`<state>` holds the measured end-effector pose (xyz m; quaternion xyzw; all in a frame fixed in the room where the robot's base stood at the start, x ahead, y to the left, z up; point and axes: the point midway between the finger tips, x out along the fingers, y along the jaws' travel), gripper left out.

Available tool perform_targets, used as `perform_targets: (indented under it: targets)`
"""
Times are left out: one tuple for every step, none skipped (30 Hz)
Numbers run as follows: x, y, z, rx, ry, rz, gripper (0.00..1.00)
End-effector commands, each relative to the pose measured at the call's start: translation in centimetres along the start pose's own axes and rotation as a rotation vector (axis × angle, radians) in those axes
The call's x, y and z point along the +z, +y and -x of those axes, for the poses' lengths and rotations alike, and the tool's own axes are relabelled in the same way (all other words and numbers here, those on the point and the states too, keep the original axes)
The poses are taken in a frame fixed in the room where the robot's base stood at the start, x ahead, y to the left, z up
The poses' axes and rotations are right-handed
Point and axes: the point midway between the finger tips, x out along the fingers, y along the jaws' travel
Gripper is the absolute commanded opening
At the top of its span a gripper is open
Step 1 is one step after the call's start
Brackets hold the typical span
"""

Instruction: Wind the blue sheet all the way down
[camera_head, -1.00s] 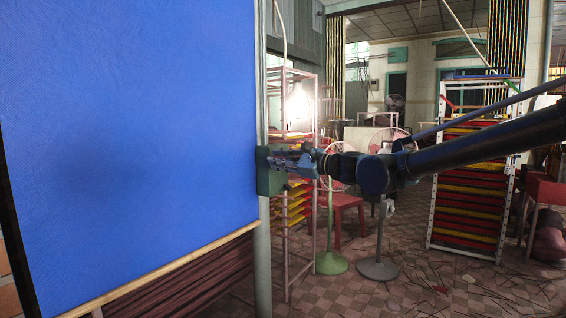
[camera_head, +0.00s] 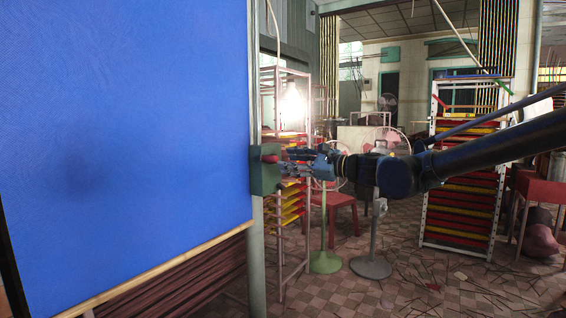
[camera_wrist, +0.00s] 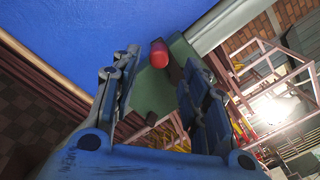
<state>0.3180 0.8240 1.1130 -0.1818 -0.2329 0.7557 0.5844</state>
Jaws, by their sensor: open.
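The blue sheet (camera_head: 130,120) hangs at the left in the head view, with a wooden bar (camera_head: 170,268) along its bottom edge; dark reddish-brown sticks show below it. A green winder box (camera_head: 262,182) sits on the grey post at the sheet's right edge, with a red handle knob (camera_head: 270,159). My gripper (camera_head: 287,160) is just right of the box. In the wrist view, the sheet (camera_wrist: 110,30) is at the top, and the red knob (camera_wrist: 158,53) and green box (camera_wrist: 150,92) show between my gripper's (camera_wrist: 156,75) spread, empty fingers. I cannot tell whether a finger touches the box.
A grey post (camera_head: 257,240) bears the box. Behind my gripper stand a lit metal rack (camera_head: 292,215) with yellow trays, fans on stands (camera_head: 371,267) and a red stool (camera_head: 340,203). A rack of red and yellow trays (camera_head: 460,195) is further right. The tiled floor has loose sticks.

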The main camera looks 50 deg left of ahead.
Motion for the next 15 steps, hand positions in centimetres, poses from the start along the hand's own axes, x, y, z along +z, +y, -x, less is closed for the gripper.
perform_targets:
  targets:
    - [0.0,0.0,1.0,-0.001,0.001,0.0,0.41]
    - [0.0,0.0,1.5,-0.001,0.001,0.0,0.41]
    - [0.0,0.0,2.1,-0.002,0.001,0.0,0.41]
    - [0.0,0.0,2.5,-0.002,0.001,0.0,0.41]
    - [-0.1,0.0,2.9,-0.002,0.001,0.0,0.41]
    - [-0.1,-0.1,3.4,-0.001,0.001,0.0,0.41]
    - [-0.1,-0.1,3.7,-0.001,0.001,0.0,0.41]
    - [-0.1,0.0,4.0,-0.001,0.0,0.0,0.41]
    - [-0.1,0.0,4.3,-0.001,0.0,0.0,0.41]
    - [-0.1,0.0,4.5,-0.001,0.0,0.0,0.41]
    - [-0.1,0.0,4.6,-0.001,0.0,0.0,0.41]
    - [-0.1,0.0,4.7,-0.001,0.0,0.0,0.41]
    - [-0.1,0.0,4.8,-0.001,0.0,0.0,0.41]
    - [-0.1,0.0,4.9,-0.001,0.0,0.0,0.41]
    - [-0.1,0.0,4.9,-0.001,0.0,0.0,0.41]
